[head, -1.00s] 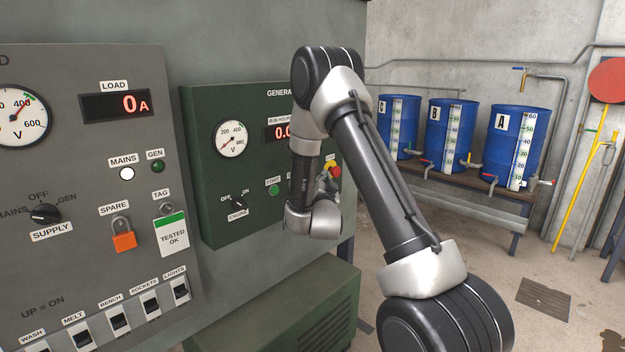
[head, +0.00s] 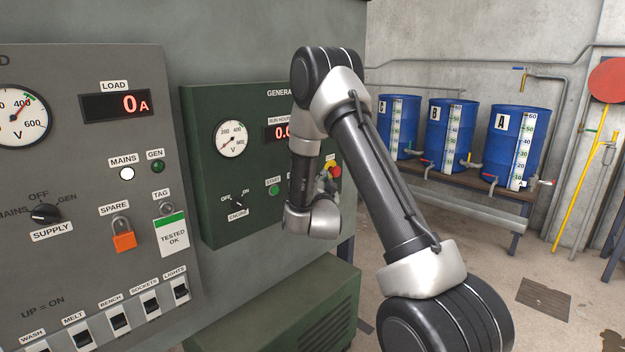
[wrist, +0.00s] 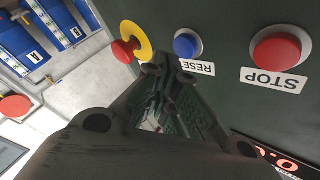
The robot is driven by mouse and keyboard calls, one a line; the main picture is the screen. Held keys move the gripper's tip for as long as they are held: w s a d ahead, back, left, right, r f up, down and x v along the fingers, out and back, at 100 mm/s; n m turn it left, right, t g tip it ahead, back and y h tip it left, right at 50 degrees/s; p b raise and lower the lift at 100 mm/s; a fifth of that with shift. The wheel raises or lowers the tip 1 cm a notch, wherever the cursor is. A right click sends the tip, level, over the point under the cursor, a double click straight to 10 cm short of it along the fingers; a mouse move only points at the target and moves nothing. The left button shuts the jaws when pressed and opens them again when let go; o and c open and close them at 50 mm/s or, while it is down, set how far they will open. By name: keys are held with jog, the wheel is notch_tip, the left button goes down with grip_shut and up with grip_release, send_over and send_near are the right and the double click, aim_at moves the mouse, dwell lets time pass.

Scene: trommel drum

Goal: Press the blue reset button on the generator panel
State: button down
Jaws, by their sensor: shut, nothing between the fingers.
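The green generator panel (head: 215,190) stands in the middle of the head view. Its blue reset button (wrist: 187,43) shows in the wrist view, above a RESET label (wrist: 197,67) that appears upside down. My gripper (wrist: 165,62) is shut and empty. In the wrist view its fingertips overlap the edge of the RESET label, just below and left of the blue button. I cannot tell whether the tips touch the panel. The button is not pushed over by anything visible. In the head view my arm hides the reset button and most of my gripper.
Near the tips are a red emergency knob on a yellow disc (wrist: 127,47) and a red STOP button (wrist: 279,48). A green START button (head: 274,190) and an engine switch (head: 239,203) sit left of my arm. A grey supply panel (head: 75,260) is further left.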

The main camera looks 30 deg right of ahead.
jog(key=shift+w, duration=0.1)
dwell(0.4)
jog(key=shift+w+a, duration=0.15)
jog(key=shift+w, duration=0.15)
jog(key=shift+w+a, duration=0.15)
jog(key=shift+w, duration=0.3)
dwell(0.6)
dwell(0.3)
jog(key=shift+s+d, duration=0.3)
jog(key=shift+s, duration=0.55)
jog(key=s, duration=0.1)
jog(key=s+d, duration=0.1)
jog(key=s, duration=0.2)
jog(key=shift+s+d, duration=0.35)
dwell(0.5)
